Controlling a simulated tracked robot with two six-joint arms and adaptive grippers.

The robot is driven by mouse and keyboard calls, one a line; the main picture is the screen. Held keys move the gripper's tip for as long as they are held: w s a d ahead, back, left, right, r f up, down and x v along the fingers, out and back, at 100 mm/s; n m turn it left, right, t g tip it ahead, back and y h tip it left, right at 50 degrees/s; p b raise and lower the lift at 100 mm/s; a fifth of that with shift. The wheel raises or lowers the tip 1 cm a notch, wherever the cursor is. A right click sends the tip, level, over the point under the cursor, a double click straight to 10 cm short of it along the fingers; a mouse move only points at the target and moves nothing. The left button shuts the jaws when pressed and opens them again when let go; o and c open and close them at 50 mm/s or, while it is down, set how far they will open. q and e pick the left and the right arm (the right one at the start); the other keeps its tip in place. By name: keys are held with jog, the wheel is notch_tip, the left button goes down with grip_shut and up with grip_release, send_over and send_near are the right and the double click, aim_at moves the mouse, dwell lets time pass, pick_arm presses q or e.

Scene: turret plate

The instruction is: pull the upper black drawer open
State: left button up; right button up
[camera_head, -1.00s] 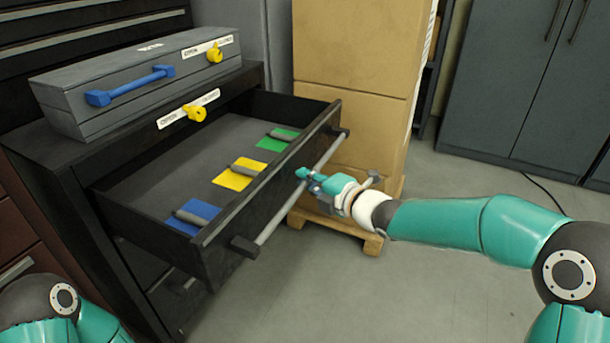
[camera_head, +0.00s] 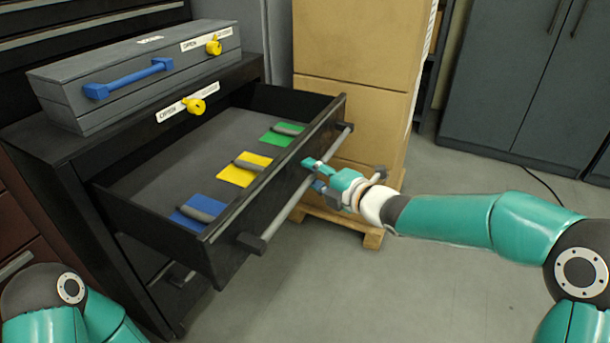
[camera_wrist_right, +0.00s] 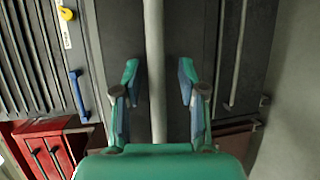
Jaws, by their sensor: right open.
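The upper black drawer (camera_head: 255,210) is pulled well out of its cabinet in the head view. Its long grey bar handle (camera_head: 290,203) runs along the front. My right gripper (camera_head: 313,174) is at the handle, right of its middle. In the right wrist view the handle bar (camera_wrist_right: 155,70) passes between the two teal fingers of the right gripper (camera_wrist_right: 158,88), with a gap on each side. The right gripper is open. Only part of my left arm shows at the lower left of the head view; its gripper is out of the frame.
The drawer holds cylinders on blue (camera_head: 196,213), yellow (camera_head: 244,170) and green (camera_head: 283,133) pads. A grey case (camera_head: 100,100) with a blue handle lies on the cabinet. Cardboard boxes (camera_head: 350,110) stand on a pallet behind the drawer. The floor (camera_head: 400,280) in front is clear.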

jog(key=v, duration=1.2)
jog(key=shift+f, duration=0.15)
jog(key=s+a+f+m+g+h, duration=0.1)
jog(key=s+a+f+m+g, duration=0.3)
jog(key=f, duration=1)
jog(key=s+d+f+m+g+h, duration=0.1)
jog(key=s+f+m, duration=0.3)
jog(key=f, duration=1.1)
jog(key=s+f+m+g+h, duration=0.2)
jog(key=s+f+m+g, duration=0.2)
jog(key=s+f+m, duration=0.45)
jog(key=s+f+m+g+h, duration=0.1)
jog(key=s+f+m+g, duration=0.3)
jog(key=s+m, duration=0.65)
notch_tip(320, 180, up, 37)
jog(key=w+m+p, duration=0.1)
jog(key=p, duration=3.7)
jog(key=shift+d+r+t, duration=0.25)
jog(key=shift+d+t, duration=0.15)
jog(key=shift+d, duration=0.05)
